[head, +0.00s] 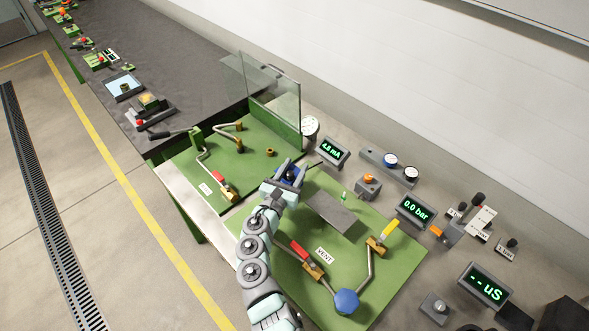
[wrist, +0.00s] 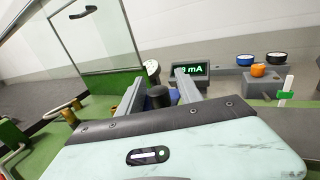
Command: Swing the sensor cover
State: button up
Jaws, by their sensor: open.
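My gripper (head: 281,184) is open over the green panel (head: 330,268), near its far edge. In the wrist view its two grey fingers (wrist: 160,78) stand apart. A dark, round-topped part with blue at its side (wrist: 160,97) shows between them; I cannot tell if they touch it. In the head view a blue part (head: 291,173) shows at the gripper, partly hidden by it. A flat grey plate (head: 331,211) lies right of the gripper, with a small green and white piece (head: 344,196) by its edge. I cannot tell which of these is the sensor cover.
A clear upright screen (head: 272,90) stands behind the left green panel (head: 245,165), which carries pipes and a red-handled valve (head: 219,180). Red (head: 301,252) and yellow (head: 389,231) valve handles and a blue knob (head: 346,301) are nearer. Displays, including a mA readout (head: 330,150), stand right.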

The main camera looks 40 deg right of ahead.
jog(key=shift+c, duration=0.2)
grip_shut()
dwell(0.3)
dwell(0.9)
